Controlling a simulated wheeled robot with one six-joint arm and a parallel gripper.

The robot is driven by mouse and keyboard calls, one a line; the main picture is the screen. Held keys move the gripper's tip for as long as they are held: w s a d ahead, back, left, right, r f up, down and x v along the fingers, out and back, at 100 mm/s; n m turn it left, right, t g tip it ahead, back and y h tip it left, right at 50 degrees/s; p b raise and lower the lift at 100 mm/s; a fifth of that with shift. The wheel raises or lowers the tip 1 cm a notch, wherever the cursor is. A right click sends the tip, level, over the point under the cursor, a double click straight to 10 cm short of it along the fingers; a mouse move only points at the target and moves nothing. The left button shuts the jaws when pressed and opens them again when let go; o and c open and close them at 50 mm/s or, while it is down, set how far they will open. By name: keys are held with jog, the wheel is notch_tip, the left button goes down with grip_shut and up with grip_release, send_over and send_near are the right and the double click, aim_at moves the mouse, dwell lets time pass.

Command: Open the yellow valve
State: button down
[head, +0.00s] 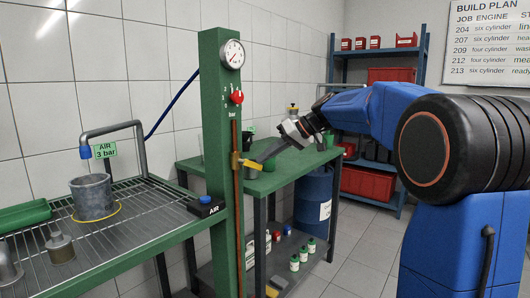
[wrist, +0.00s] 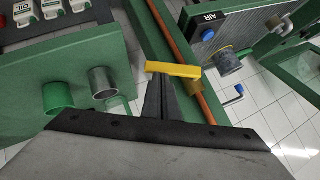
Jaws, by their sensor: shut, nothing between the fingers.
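The yellow valve (head: 237,162) sits on a copper pipe that runs up the green post. Its lever (head: 251,164) sticks out to the right, across the pipe. In the wrist view the yellow lever (wrist: 173,69) lies right at the tips of my gripper (wrist: 165,80), and the copper pipe (wrist: 177,40) passes just to its right. My gripper (head: 260,158) is shut, with nothing between its fingers, and points at the lever from the right. I cannot tell whether the tips touch the lever.
A pressure gauge (head: 231,54) and red knob (head: 236,97) are on the green post (head: 222,130). A green table (head: 290,170) stands behind my gripper, with a green cup (wrist: 58,96) and a metal cylinder (wrist: 103,82). A grated bench (head: 150,205) with a grey bucket (head: 93,198) is at left.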

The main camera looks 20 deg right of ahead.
notch_tip(320, 180, down, 2)
jog(key=shift+f+m+g+y, duration=0.1)
jog(key=shift+m+g+y, duration=0.5)
jog(key=shift+y, duration=0.4)
jog(key=f+y, duration=0.1)
jog(key=a+f+m+y, duration=0.1)
jog(key=s+f+m+y, duration=0.1)
jog(key=shift+a+f+g, duration=0.15)
jog(key=shift+a+g, duration=0.05)
jog(key=shift+g, duration=0.1)
jog(key=shift+f, duration=0.1)
